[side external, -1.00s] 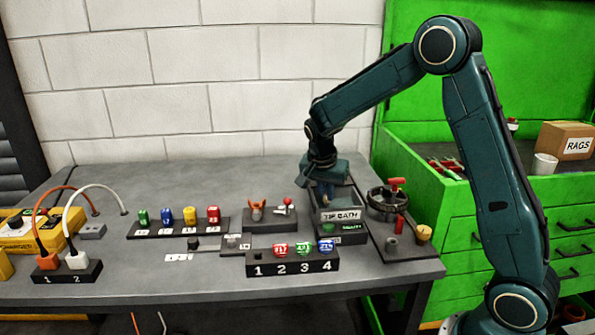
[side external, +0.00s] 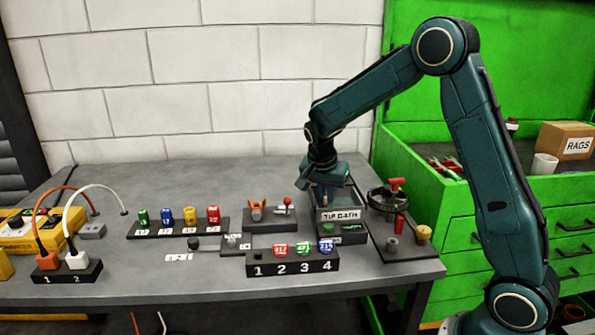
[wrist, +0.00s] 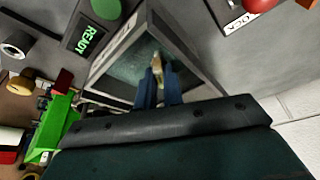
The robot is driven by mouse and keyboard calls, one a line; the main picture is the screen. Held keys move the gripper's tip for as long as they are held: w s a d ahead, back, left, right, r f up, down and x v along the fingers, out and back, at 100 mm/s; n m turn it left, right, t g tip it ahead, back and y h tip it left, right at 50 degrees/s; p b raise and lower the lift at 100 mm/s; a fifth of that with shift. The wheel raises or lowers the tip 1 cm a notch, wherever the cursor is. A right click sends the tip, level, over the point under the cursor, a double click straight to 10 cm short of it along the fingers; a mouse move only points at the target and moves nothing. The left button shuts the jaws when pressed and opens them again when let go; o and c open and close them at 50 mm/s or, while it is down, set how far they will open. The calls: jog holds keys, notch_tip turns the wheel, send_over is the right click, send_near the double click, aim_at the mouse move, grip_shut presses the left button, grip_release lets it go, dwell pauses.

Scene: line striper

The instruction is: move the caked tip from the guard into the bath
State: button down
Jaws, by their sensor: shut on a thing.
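My gripper (side external: 326,193) is over the open dark box labelled TIP BATH (side external: 338,215). In the wrist view the bath's rim (wrist: 103,66) surrounds a greenish interior, and my blue fingers (wrist: 160,88) point into its opening. They are shut on a small pale, yellowish tip (wrist: 158,62), which I take for the caked tip. The tip is over or inside the bath opening; its exact depth cannot be told. In the side view the tip is hidden. An orange forked piece (side external: 257,208), possibly the guard, stands on a dark block left of the bath.
A green READY display (wrist: 88,38) sits beside the bath. A valve wheel with a red handle (side external: 396,188) stands close on the right. A numbered rack (side external: 293,264) is in front, and a row of coloured tips (side external: 178,216) is at left.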

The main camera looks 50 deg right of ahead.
jog(key=shift+f, duration=0.95)
jog(key=c, duration=1.5)
grip_release()
jog(key=shift+o, duration=0.2)
jog(key=shift+w+a+r, duration=0.1)
jog(key=shift+w+r, duration=0.05)
jog(key=shift+c, duration=0.2)
jog(key=shift+r, duration=0.1)
jog(key=shift+o, duration=0.8)
jog(key=shift+a+r, duration=0.2)
jog(key=shift+r, duration=0.2)
jog(key=shift+v, duration=1.25)
jog(key=shift+s+v, duration=0.2)
jog(key=shift+v, duration=1.4)
jog(key=shift+s+r, duration=0.1)
